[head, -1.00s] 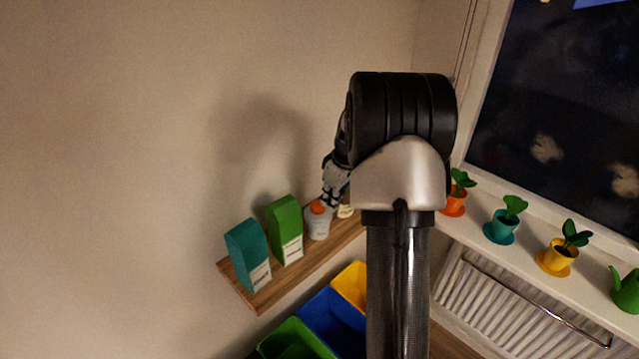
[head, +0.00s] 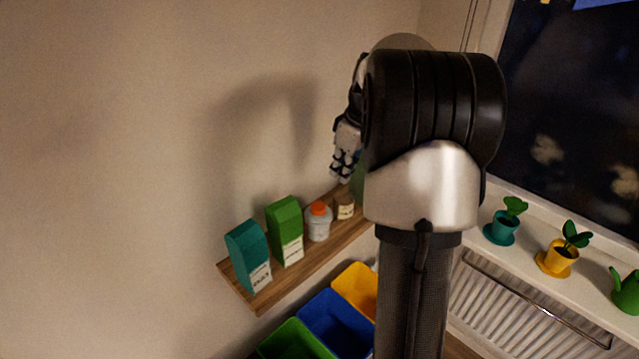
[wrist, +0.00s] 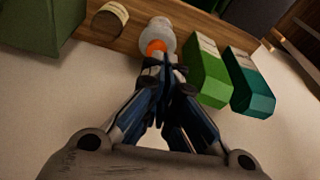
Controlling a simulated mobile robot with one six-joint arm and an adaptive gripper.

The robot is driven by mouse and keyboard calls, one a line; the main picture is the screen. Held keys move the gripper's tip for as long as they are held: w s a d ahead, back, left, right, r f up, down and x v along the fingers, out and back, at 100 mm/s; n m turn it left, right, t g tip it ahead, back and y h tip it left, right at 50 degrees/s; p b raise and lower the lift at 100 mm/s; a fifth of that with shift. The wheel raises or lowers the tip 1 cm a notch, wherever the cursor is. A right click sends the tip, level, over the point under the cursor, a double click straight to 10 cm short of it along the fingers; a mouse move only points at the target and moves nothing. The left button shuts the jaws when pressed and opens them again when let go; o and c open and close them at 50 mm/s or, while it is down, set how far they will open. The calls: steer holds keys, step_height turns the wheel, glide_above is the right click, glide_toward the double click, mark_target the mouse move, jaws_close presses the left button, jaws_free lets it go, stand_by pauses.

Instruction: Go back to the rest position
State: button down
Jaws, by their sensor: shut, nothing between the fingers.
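My gripper (head: 342,170) is above and behind the wooden shelf in the head view, partly hidden by my arm. In the wrist view my gripper (wrist: 167,68) is shut with its fingertips together and nothing between them. The fingertips overlap the white bottle with an orange cap (wrist: 157,45) in that view. The bottle (head: 319,222) stands upright on the shelf in the head view, below my gripper and apart from it. A small jar (head: 345,207) with a pale label stands to its right.
The wooden shelf (head: 262,300) also holds a green carton (head: 285,230) and a teal carton (head: 248,257). Yellow (head: 357,286), blue (head: 330,320) and green (head: 293,341) bins are below. Potted plants (head: 503,224) line the windowsill at right. The wall at left is clear.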

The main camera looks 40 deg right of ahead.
stand_by(0.5)
steer(key=s+a+r+b, duration=0.1)
steer(key=s+a+r, duration=0.15)
steer(key=a, duration=0.75)
steer(key=s+a+r+b, duration=0.2)
steer(key=s+a, duration=0.2)
steer(key=a, duration=0.6)
steer(key=s+a+f+m+t+b, duration=0.1)
steer(key=s+a+f, duration=0.2)
steer(key=s+a, duration=0.3)
steer(key=s+a+f+m+b, duration=0.1)
steer(key=s+a+f, duration=0.2)
steer(key=s+a, duration=0.3)
steer(key=s, duration=0.3)
steer(key=shift+s+a+f+t+h, duration=0.15)
steer(key=shift+a+t+h, duration=0.15)
steer(key=shift+t, duration=0.1)
